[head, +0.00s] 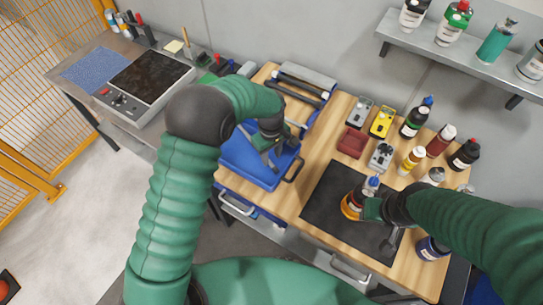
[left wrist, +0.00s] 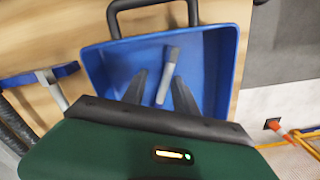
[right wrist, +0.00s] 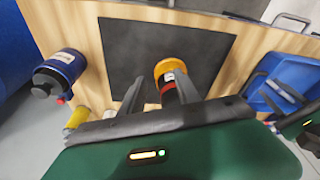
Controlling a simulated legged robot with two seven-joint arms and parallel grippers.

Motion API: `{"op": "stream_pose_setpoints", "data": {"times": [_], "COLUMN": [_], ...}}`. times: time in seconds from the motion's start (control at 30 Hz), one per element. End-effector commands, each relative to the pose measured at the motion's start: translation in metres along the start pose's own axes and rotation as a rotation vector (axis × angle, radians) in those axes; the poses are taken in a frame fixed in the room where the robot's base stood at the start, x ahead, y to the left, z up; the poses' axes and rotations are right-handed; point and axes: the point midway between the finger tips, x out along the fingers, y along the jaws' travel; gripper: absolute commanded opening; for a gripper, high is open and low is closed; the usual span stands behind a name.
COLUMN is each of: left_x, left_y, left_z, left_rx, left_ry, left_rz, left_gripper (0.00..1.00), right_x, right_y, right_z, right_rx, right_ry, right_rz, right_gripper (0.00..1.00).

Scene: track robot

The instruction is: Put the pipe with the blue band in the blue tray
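The blue tray (head: 240,172) sits at the left of the wooden bench, and it fills the middle of the left wrist view (left wrist: 222,60). A grey pipe (left wrist: 167,76) lies in the tray; no blue band can be made out on it. My left gripper (head: 272,150) is over the tray with its fingers apart, the pipe showing between them (left wrist: 160,88). Contact is not visible. My right gripper (right wrist: 158,88) has its fingers apart at the black mat. A dark bottle with an orange end (right wrist: 167,70) shows between them, nearer the right finger.
The black mat (head: 322,200) lies right of the tray. A shelf (head: 450,60) overhangs the back right.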

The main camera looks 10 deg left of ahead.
Motion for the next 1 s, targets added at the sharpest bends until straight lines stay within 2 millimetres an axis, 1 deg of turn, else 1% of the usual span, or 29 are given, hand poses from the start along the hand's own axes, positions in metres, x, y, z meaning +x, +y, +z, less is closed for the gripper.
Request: {"op": "stream_pose_setpoints", "data": {"times": [0.03,0.2,0.3,0.43,0.6,0.67,0.77,0.8,0.87,0.9,1.0], "left_x": [-0.012,-0.058,-0.082,-0.101,-0.107,-0.108,-0.111,-0.111,-0.111,-0.109,-0.102], "left_y": [0.001,0.001,0.001,0.001,0.000,-0.005,-0.035,-0.054,-0.086,-0.108,-0.157], "left_z": [0.000,0.000,-0.001,-0.001,0.000,0.000,0.001,0.004,0.011,0.017,0.035], "left_rx": [0.000,0.001,0.001,0.000,0.002,0.022,0.140,0.217,0.349,0.438,0.637], "left_ry": [0.003,0.004,0.004,0.002,0.001,0.005,0.027,0.043,0.077,0.102,0.162], "left_rz": [0.004,0.007,0.006,0.003,0.003,0.007,0.031,0.045,0.067,0.078,0.091], "left_gripper": [0.35,0.35,0.35,0.35,0.35,0.35,0.35,0.35,0.35,0.35,0.35], "right_x": [0.002,0.004,0.005,0.006,0.006,0.005,0.005,0.005,0.005,0.005,0.005], "right_y": [0.000,0.000,0.000,0.000,0.000,0.000,0.000,0.000,0.000,0.000,0.000], "right_z": [0.000,0.001,0.001,0.001,0.001,0.001,0.001,0.001,0.001,0.001,0.001], "right_rx": [0.000,0.000,0.000,0.000,0.000,0.000,0.000,0.000,0.000,0.000,0.000], "right_ry": [0.000,0.000,0.000,0.000,0.000,0.000,0.000,0.000,0.000,0.000,0.000], "right_rz": [0.000,0.000,0.000,0.000,0.000,0.000,0.000,0.000,0.000,0.000,0.000], "right_gripper": [0.39,0.39,0.39,0.39,0.39,0.39,0.39,0.39,0.39,0.39,0.39]}}
